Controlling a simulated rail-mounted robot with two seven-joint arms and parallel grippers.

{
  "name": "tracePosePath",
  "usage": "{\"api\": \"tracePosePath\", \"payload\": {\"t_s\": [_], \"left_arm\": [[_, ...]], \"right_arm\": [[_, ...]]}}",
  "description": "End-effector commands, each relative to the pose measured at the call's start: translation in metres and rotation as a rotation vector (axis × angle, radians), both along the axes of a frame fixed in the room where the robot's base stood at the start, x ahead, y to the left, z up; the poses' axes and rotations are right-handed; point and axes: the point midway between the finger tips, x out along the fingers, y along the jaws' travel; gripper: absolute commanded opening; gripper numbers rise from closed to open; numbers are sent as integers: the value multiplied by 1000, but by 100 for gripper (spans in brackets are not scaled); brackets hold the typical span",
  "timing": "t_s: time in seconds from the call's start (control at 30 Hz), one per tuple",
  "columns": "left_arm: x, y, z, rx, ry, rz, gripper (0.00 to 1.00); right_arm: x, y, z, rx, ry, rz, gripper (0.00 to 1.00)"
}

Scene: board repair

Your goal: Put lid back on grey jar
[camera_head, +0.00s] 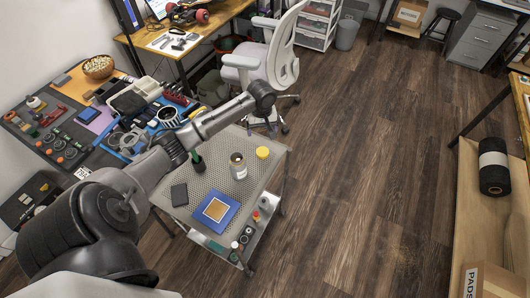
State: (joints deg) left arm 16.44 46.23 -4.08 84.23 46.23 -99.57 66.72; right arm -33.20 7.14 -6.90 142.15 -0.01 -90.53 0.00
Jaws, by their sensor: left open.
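The jar (238,168) stands upright on the perforated grey cart top (218,177). It looks greyish-brown with a pale label, and its top looks open. A round yellow lid (263,152) lies apart from it on the cart top, to its upper right near the cart's edge. My left arm reaches in from the left over the workbench. My right gripper is out of view.
A blue square with a tan centre (216,209) and a dark flat block (179,195) lie on the cart top. Small bottles and cans (249,232) fill its side shelf. A cluttered workbench (75,92) and an office chair (272,64) stand behind. Wood floor is clear at right.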

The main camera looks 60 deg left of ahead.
Motion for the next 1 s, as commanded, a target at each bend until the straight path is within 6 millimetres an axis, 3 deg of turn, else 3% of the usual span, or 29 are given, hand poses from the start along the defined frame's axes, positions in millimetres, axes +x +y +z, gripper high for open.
{"api": "tracePosePath", "payload": {"t_s": [0.53, 1.0], "left_arm": [[0, 0, -5, 0, 1, 31, 87], [0, 0, -76, 1, 1, 31, 87]], "right_arm": [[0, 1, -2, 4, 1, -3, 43], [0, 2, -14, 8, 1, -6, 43]]}}
